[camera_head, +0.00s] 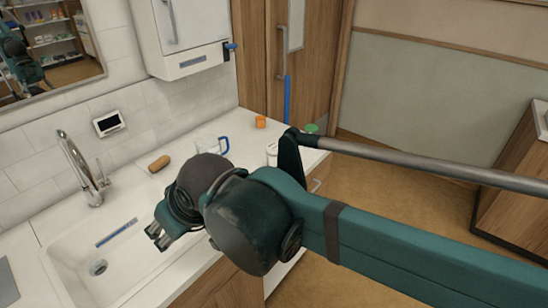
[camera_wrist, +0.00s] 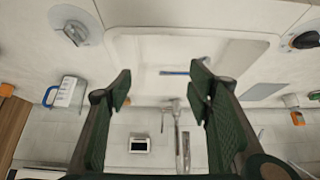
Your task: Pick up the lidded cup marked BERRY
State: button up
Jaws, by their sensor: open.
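No marking BERRY can be read in either view. A white cup with a blue handle (camera_head: 208,144) stands on the counter right of the sink; it shows at the left of the wrist view (camera_wrist: 68,92) with small unreadable dark marks. A round grey-white item with a knob-like top (camera_wrist: 76,33) is at upper left in the wrist view. I cannot tell whether either is the lidded cup. My gripper (camera_head: 162,236) is over the sink, open and empty, apart from these; its fingers (camera_wrist: 162,90) frame the sink.
The sink (camera_head: 120,250) holds a blue stick (camera_head: 116,232); the faucet (camera_head: 82,165) rises at its wall side. A brown item (camera_head: 159,163), an orange container (camera_head: 260,122) and a white item (camera_head: 272,153) partly behind my arm are on the counter. A wall cabinet (camera_head: 180,40) hangs above.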

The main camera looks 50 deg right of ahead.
notch_tip(320, 180, up, 2)
jog(key=m+h+p, duration=0.1)
jog(key=m+p, duration=0.1)
jog(key=p, duration=1.5)
send_over(278, 149)
jog(key=s, duration=0.2)
jog(key=f, duration=0.3)
jog(key=shift+a+f+g, duration=0.2)
jog(key=shift+f+g, duration=0.2)
jog(key=shift+w+f, duration=0.1)
jog(key=shift+f, duration=0.6)
jog(key=shift+x, duration=1.3)
